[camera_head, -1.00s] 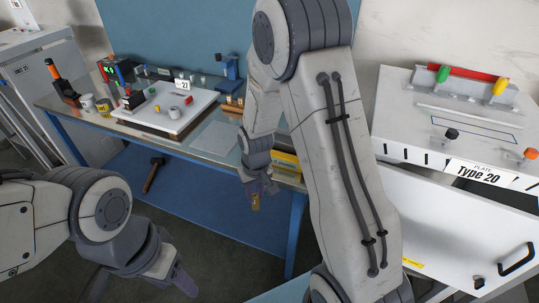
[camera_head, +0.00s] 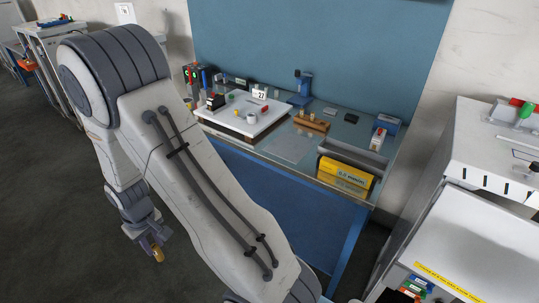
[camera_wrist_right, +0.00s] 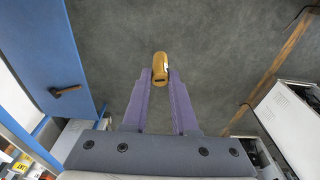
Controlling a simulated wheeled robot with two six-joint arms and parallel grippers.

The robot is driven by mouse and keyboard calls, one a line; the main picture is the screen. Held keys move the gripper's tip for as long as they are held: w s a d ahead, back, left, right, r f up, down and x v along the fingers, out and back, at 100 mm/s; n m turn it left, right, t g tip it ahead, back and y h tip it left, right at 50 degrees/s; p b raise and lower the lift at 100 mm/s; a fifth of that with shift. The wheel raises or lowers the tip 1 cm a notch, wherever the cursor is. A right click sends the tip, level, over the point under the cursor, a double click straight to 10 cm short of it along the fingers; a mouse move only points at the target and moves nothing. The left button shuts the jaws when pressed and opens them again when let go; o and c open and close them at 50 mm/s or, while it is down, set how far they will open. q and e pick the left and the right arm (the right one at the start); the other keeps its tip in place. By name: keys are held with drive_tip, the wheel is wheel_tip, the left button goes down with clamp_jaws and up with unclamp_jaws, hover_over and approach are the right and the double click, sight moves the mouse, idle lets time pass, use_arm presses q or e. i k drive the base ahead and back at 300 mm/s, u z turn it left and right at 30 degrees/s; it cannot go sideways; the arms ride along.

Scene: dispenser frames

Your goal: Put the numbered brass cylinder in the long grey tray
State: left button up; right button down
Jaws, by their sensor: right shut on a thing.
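My right gripper (camera_head: 154,246) hangs over the floor at the lower left of the head view, away from the table. It is shut on the brass cylinder (camera_head: 158,255), which sticks out beyond the fingertips. In the right wrist view the cylinder (camera_wrist_right: 160,66) sits between the two purple fingertips (camera_wrist_right: 160,77), with bare floor behind it. Its number cannot be read. The long grey tray (camera_head: 352,158) is on the right part of the table, behind a yellow labelled front. The tray's floor is mostly hidden. My left gripper is out of view.
A white cabinet (camera_head: 480,190) stands to the right. Open floor lies left.

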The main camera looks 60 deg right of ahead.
sight(335, 150)
drive_tip(key=u, duration=0.25)
drive_tip(key=i, duration=1.3)
drive_tip(key=z, duration=2.8)
drive_tip(key=i, duration=1)
drive_tip(key=u, duration=0.05)
